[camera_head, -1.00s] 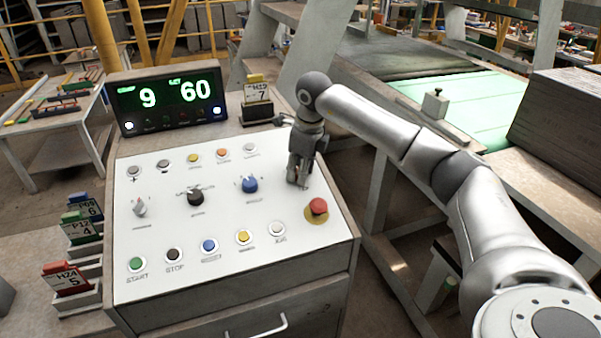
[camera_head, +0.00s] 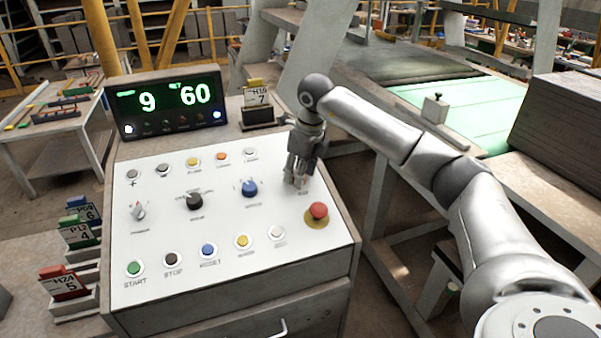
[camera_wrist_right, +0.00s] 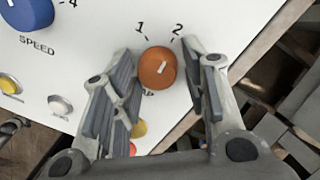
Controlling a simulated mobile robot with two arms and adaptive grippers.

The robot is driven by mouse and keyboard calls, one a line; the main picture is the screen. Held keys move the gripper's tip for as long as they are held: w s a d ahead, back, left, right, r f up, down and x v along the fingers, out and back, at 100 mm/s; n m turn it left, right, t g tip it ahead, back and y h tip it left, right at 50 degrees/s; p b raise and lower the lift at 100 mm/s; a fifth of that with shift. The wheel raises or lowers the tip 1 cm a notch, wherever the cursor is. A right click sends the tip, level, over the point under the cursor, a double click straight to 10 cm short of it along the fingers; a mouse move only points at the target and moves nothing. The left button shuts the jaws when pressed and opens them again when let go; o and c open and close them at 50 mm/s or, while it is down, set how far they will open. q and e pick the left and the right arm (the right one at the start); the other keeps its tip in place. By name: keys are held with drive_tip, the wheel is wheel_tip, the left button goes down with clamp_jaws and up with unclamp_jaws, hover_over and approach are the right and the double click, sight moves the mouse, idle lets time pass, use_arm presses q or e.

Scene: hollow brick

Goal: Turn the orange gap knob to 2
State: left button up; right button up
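The orange gap knob (camera_wrist_right: 158,67) shows in the right wrist view, below printed marks 1 (camera_wrist_right: 139,27) and 2 (camera_wrist_right: 178,30). Its white pointer line slants up and to the right, toward the side of the 2. In the head view my right gripper (camera_head: 297,182) points down at the right part of the white panel (camera_head: 225,215) and hides the knob. My left gripper is not in view.
A red emergency button (camera_head: 318,210) is close in front of the gripper. The blue speed knob (camera_head: 249,188) is to its left, then a black knob (camera_head: 195,201). A green display (camera_head: 168,100) reads 9 and 60. A card stand (camera_head: 257,112) is behind.

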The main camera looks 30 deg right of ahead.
drive_tip(key=shift+o, duration=0.6)
drive_tip(key=shift+f, duration=0.1)
drive_tip(key=v, duration=1.2)
